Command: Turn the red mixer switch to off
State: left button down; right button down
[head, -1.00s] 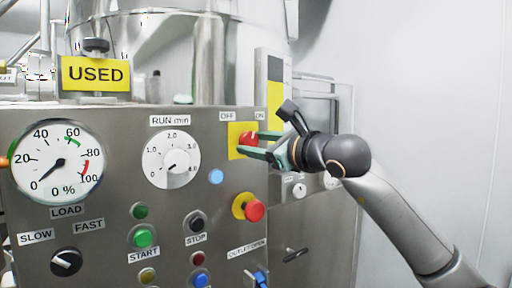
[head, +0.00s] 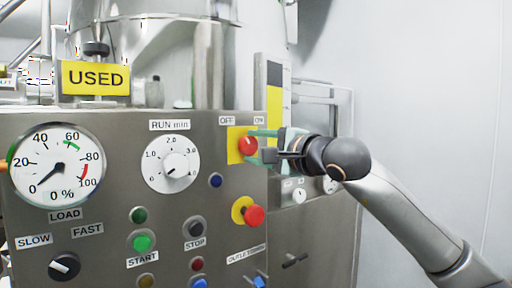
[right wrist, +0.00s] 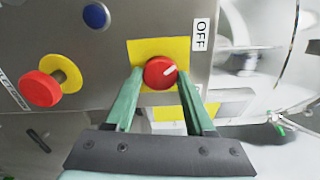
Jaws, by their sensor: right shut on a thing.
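The red mixer switch (head: 248,146) is a round knob on a yellow plate (head: 234,152) at the panel's upper right. My right gripper (head: 260,146) reaches in from the right and is shut on the knob, with one green finger on each side. My left gripper is not in view.
A red mushroom button (head: 254,215) on a yellow ring sits just below the switch. A dark blue lamp (head: 215,180), a RUN min dial (head: 171,163) and a load gauge (head: 57,165) lie to the left. A USED sign (head: 96,77) stands above the panel.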

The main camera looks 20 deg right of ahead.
jog(key=shift+n, duration=0.8)
jog(key=shift+c, duration=1.3)
grip_release()
jog(key=b+v, duration=0.2)
jog(key=v, duration=1)
jog(key=shift+s, duration=0.25)
